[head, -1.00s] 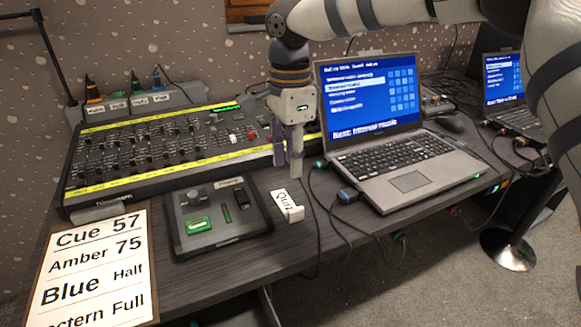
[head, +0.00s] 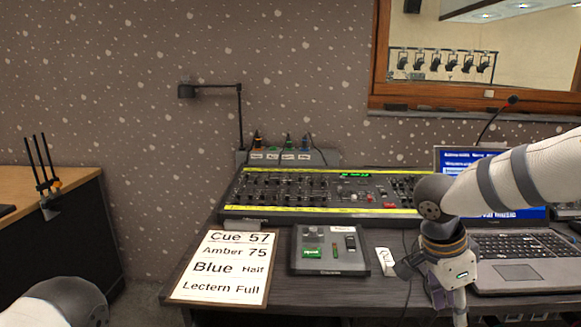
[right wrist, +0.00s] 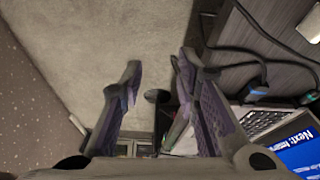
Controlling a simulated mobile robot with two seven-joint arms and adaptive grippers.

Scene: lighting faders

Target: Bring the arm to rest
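My right gripper (head: 450,305) hangs fingers-down at the desk's front edge, in front of the laptop (head: 515,262). In the right wrist view its two purple-grey fingers (right wrist: 157,72) stand apart with nothing between them. The grey carpet and the side of the desk show past the fingertips. The fader console (head: 320,192) lies at the back of the desk, apart from the gripper. Of my left arm only a rounded link shows at the lower left of the head view. The left gripper is out of view.
A small control box (head: 330,268), a cue sheet (head: 224,266) and a small white label block (head: 386,261) lie left of the gripper. Dark cables (right wrist: 245,55) run near the right fingers. A wooden desk (head: 45,185) stands at the far left.

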